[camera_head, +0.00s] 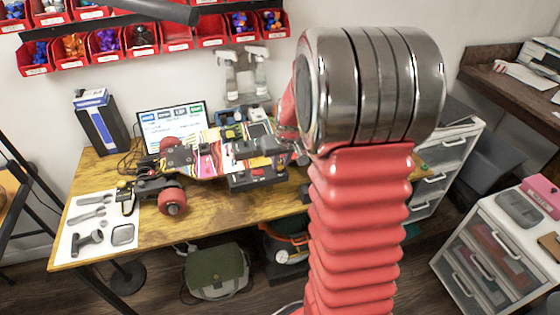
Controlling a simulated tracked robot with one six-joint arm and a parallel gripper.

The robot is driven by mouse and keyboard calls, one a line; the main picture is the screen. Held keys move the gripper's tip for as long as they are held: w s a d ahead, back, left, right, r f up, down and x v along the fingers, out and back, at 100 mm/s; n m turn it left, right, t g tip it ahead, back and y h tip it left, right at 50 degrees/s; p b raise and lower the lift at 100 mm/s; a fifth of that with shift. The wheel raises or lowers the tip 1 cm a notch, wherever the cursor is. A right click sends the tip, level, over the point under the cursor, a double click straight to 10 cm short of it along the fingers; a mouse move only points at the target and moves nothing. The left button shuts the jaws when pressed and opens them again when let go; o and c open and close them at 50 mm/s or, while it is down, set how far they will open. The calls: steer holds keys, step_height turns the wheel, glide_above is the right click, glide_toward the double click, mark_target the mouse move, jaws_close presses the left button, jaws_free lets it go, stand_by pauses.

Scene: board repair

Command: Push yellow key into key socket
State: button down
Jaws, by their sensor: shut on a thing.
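The skateboard-like board (205,158) lies on the wooden table, covered with colourful stickers and parts. My gripper (256,148) is small and dark in this view, low over the right part of the board. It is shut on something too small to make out. A dark block with a red part (262,174) sits at the board's front edge, just below my gripper; I cannot tell whether it is the key socket. I cannot pick out the yellow key. My red arm and its metal joint cover the board's right end.
The wooden table (205,228) has a white sheet with tools (95,230) at its left. A monitor (172,122) and a black box (102,125) stand behind the board. Red bins (105,43) hang on the wall. White drawer units (500,255) stand at the right.

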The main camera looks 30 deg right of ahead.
mark_target(280, 166)
steer(key=shift+f, duration=0.35)
stand_by(0.4)
steer(key=c, duration=1.3)
jaws_free()
steer(key=shift+o, duration=0.2)
steer(key=shift+r, duration=1.6)
steer(key=shift+r, duration=2.95)
